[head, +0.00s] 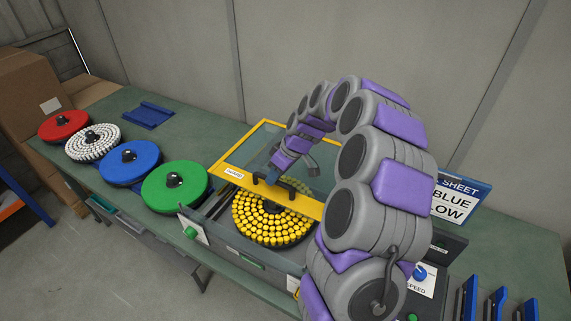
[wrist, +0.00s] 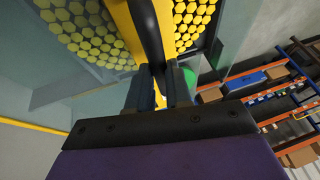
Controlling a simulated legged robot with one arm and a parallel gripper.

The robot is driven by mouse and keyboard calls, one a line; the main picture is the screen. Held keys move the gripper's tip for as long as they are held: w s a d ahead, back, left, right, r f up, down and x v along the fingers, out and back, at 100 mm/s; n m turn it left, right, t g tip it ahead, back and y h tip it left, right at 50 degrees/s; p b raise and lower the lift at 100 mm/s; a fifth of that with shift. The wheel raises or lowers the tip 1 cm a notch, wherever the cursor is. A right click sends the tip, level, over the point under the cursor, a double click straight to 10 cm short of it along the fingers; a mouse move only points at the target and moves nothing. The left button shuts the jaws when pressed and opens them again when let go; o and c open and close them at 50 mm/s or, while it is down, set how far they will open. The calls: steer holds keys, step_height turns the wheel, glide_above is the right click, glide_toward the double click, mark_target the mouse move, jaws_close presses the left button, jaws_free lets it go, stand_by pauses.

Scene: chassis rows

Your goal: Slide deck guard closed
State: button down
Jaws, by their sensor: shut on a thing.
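The deck guard (head: 237,147) is a clear panel in a yellow frame, lying over the back part of the machine deck. Its yellow front bar (head: 308,205) carries a black handle (head: 264,184) and crosses above a disc of yellow pieces (head: 275,228). The front part of the disc is uncovered. My gripper (head: 277,172) is at the handle, reaching down from behind it. In the wrist view my gripper (wrist: 158,82) has its fingers closed around the black handle (wrist: 150,35), with the yellow bar (wrist: 124,22) beside it. The right end of the guard is hidden behind my arm.
Green (head: 175,187), blue (head: 129,161), white (head: 93,142) and red (head: 64,125) discs stand left on the green bench (head: 118,104). A green button (head: 190,232) is at the machine's front left. A sign (head: 457,200) and speed panel (head: 420,279) stand right. Blue racks (head: 497,303) are at bottom right.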

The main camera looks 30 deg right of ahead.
steer(key=s+a, duration=0.7)
steer(key=a, duration=0.5)
steer(key=shift+s+a, duration=0.2)
steer(key=shift+a, duration=0.05)
steer(key=c, duration=1.1)
jaws_free()
steer(key=shift+a, duration=0.2)
steer(key=shift+o, duration=0.2)
steer(key=p+v, duration=0.1)
steer(key=v, duration=1.6)
steer(key=shift+r, duration=0.15)
